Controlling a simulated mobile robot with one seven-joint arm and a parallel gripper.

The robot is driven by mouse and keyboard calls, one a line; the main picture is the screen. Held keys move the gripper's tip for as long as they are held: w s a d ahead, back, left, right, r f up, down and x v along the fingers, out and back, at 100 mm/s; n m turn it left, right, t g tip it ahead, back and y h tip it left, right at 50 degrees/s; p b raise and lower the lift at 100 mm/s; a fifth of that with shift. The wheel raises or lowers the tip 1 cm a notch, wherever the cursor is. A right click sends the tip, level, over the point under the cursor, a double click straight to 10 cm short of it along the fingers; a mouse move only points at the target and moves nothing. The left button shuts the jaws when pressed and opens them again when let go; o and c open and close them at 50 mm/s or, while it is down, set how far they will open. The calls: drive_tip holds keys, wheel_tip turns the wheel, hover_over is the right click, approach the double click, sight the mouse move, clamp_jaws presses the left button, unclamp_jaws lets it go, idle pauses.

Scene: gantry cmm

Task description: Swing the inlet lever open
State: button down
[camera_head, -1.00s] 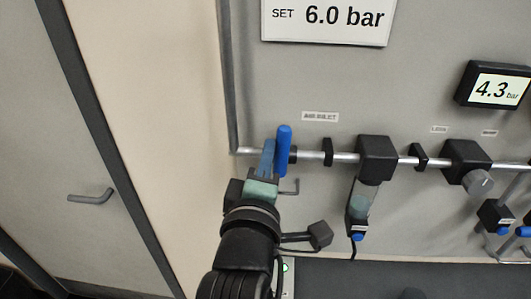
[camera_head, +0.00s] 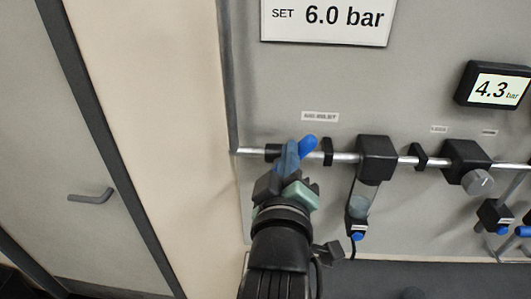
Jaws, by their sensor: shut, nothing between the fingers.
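The blue inlet lever (camera_head: 309,143) is on the pipe (camera_head: 346,156) below a small label (camera_head: 320,117). Its visible end leans up and to the right. My gripper (camera_head: 290,155) is shut with nothing between its fingers, and its fingertips are at the left side of the lever. They look to be touching it, but the exact contact is hard to tell. The lower part of the lever and its valve body are hidden behind my gripper.
A black filter unit (camera_head: 376,160) sits on the pipe to the right, with a regulator (camera_head: 466,162) beyond it. A display (camera_head: 494,88) reads 4.3 bar, and a sign (camera_head: 327,18) reads SET 6.0 bar. A door with a handle (camera_head: 91,195) is at left.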

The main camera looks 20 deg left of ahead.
drive_tip(key=d+f+m, duration=0.1)
drive_tip(key=m, duration=0.1)
drive_tip(key=d+f+m+b, duration=0.1)
drive_tip(key=m, duration=0.2)
drive_tip(key=w+d+f+m, duration=0.1)
drive_tip(key=m, duration=0.2)
drive_tip(key=shift+d+y, duration=0.3)
drive_tip(key=shift+d+f+b, duration=0.1)
drive_tip(key=shift+b, duration=0.25)
